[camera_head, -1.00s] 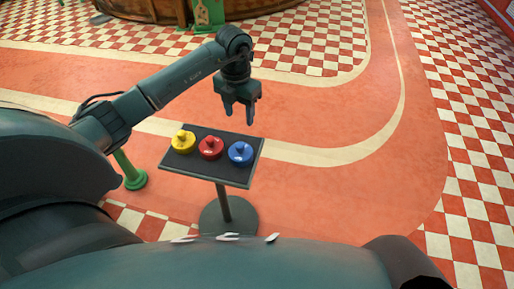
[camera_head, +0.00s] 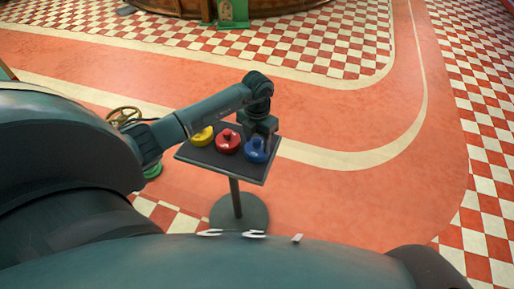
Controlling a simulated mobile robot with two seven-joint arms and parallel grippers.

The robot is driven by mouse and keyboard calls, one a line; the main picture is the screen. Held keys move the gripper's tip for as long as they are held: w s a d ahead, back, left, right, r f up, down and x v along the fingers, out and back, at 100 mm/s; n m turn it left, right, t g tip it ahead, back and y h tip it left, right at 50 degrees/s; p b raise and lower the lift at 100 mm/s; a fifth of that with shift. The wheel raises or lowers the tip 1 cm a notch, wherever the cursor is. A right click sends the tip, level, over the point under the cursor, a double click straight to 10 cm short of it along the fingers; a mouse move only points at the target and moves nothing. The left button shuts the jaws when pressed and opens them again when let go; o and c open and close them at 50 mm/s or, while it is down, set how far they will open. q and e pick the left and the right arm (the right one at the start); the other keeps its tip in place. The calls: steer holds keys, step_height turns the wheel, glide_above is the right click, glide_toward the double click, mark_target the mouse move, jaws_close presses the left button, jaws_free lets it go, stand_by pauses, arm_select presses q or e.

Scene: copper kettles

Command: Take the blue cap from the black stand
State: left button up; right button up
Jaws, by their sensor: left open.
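The black stand (camera_head: 240,172) has a flat square top on a single post with a round base. On it sit a yellow cap (camera_head: 203,137), a red cap (camera_head: 228,143) and, at the right, the blue cap (camera_head: 256,153). My left gripper (camera_head: 259,143) is open, pointing down at the blue cap, with its fingers at the cap's knob. The fingers partly cover the knob, and I cannot tell whether they touch it. My right gripper is not in view.
A brass-coloured valve wheel (camera_head: 125,116) stands left of the stand, by my arm. The orange floor (camera_head: 350,200) right of the stand is clear.

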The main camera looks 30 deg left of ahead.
arm_select(q)
steer(key=shift+f, duration=0.1)
jaws_close()
stand_by(0.5)
